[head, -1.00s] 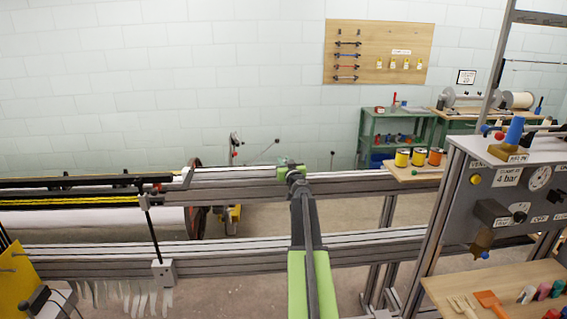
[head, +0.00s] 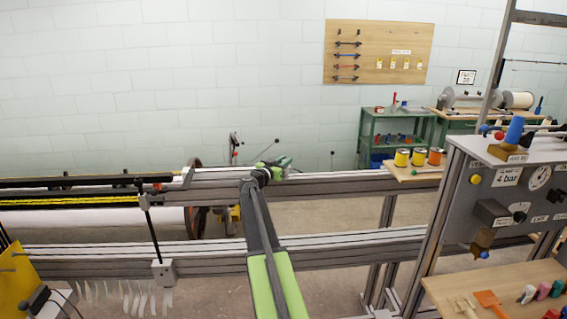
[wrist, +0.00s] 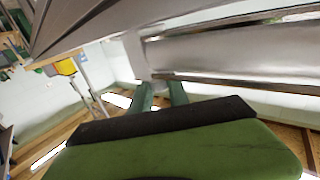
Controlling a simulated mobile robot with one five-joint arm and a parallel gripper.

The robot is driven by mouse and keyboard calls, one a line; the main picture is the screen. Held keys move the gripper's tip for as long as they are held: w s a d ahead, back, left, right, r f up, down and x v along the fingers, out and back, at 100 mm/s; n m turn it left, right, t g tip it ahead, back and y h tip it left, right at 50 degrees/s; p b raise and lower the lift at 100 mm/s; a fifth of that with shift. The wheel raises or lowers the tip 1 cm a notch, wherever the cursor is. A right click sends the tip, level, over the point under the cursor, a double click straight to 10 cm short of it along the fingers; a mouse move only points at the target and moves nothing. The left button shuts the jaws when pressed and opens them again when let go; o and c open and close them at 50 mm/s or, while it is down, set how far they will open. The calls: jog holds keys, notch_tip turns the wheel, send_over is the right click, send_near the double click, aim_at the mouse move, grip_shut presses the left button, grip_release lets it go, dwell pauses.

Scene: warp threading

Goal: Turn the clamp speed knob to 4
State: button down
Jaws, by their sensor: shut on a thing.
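The grey control panel (head: 462,205) stands at the right in the head view. My gripper (head: 284,164) is at the far rail, well left of the panel. In the wrist view its two green fingers (wrist: 161,96) are a little apart. What they hold is not clear.
Metal rails (head: 345,185) run across below and behind my arm. A shelf with yellow and orange spools (head: 419,157) stands left of the panel. A wooden table (head: 450,290) with brushes is at the lower right. A thin lever (head: 265,152) shows near my gripper.

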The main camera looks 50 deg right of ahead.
jog(key=shift+m+g, duration=0.4)
jog(key=shift+g, duration=0.2)
jog(key=c, duration=1.3)
grip_release()
jog(key=shift+o, duration=0.2)
jog(key=s+a, duration=0.2)
jog(key=a, duration=1.5)
jog(key=shift+s, duration=0.2)
jog(key=shift+a, duration=0.1)
